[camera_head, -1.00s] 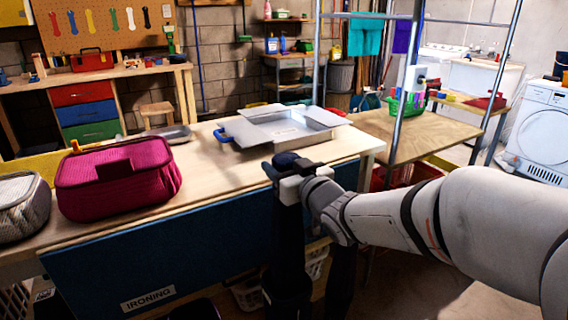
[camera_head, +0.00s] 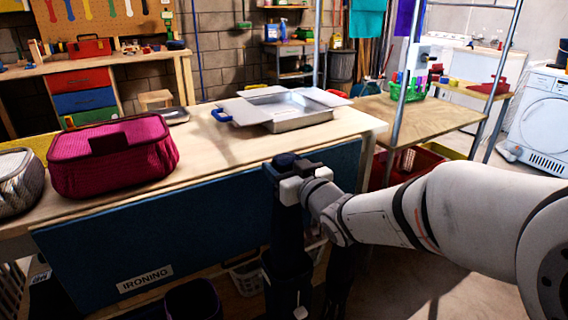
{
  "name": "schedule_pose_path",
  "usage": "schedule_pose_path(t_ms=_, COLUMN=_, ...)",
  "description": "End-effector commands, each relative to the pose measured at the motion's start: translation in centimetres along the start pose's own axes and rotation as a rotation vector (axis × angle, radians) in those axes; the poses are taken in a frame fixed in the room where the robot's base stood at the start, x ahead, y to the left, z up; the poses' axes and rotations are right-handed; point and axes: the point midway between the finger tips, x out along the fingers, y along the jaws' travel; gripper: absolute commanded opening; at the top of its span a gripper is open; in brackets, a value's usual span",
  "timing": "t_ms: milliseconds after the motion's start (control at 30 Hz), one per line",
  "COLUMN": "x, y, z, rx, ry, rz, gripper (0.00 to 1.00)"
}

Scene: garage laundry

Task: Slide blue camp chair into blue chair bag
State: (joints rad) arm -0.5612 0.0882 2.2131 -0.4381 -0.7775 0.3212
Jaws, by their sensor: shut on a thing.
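My gripper (camera_head: 289,178) is shut on the top of the dark blue folded camp chair (camera_head: 286,222), which hangs upright as a long narrow bundle in front of the bench. Below it is a wider dark shape with a pale toggle near its bottom, which looks like the chair bag (camera_head: 287,272). The chair's lower end meets the bag's upper edge. It is too dark to tell how much of the chair is inside the bag. My gripper covers part of the chair's top end.
The workbench (camera_head: 235,150) behind holds a magenta bag (camera_head: 112,160), a grey bag (camera_head: 20,185) and an open metal box (camera_head: 297,115). A dark purple bin (camera_head: 193,300) and a white basket (camera_head: 245,277) are low down.

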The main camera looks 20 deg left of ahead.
Motion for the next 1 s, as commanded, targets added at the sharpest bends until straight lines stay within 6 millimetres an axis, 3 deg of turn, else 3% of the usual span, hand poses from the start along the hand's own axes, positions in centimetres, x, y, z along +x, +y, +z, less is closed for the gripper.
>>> schedule_pose_path(t_ms=1000, x=0.1, y=0.0, z=6.6, rx=-0.002, ry=0.008, rz=0.0, gripper=0.0)
